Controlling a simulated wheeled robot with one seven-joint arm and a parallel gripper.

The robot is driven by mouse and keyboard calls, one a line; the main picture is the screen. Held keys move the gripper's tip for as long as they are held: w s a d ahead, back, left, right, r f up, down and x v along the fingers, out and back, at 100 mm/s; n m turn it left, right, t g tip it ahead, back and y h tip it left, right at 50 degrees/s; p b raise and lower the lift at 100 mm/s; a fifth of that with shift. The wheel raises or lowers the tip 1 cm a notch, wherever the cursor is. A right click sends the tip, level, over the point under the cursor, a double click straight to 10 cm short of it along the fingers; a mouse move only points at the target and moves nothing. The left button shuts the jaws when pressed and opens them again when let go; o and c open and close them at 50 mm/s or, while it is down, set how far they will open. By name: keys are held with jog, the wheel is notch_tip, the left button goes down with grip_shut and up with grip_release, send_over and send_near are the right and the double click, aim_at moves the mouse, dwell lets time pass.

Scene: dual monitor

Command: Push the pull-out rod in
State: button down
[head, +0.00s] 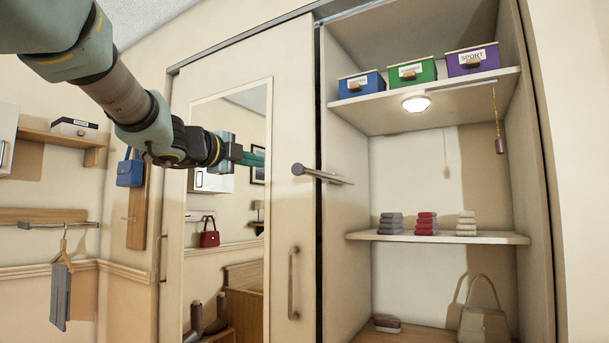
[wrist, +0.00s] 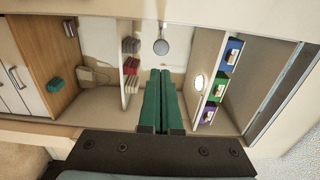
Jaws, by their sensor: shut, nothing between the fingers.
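The pull-out rod (head: 322,174) is a grey metal bar with a knobbed end, sticking out at the left side of the open closet, between the upper and middle shelves. In the wrist view, a round grey knob (wrist: 160,47) that looks like its end shows just beyond the fingertips. My gripper (head: 262,158) is left of the rod in the head view, with a visible gap. Its green fingers (wrist: 160,75) are shut together with nothing between them. Whether the gripper is level in depth with the rod's end is hard to tell.
A sliding door with a mirror (head: 230,110) and a handle (head: 293,283) stands behind my gripper. Blue, green and purple boxes (head: 472,59) sit on the upper shelf, with a lamp (head: 416,104) beneath. Folded stacks (head: 426,224) lie on the middle shelf. A pull cord (head: 498,130) hangs right.

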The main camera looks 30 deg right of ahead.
aim_at(296, 170)
jog(key=p+x, duration=0.3)
jog(key=x, duration=1.1)
jog(key=shift+s+p, duration=0.1)
jog(key=shift+p, duration=0.3)
jog(key=shift+d, duration=0.15)
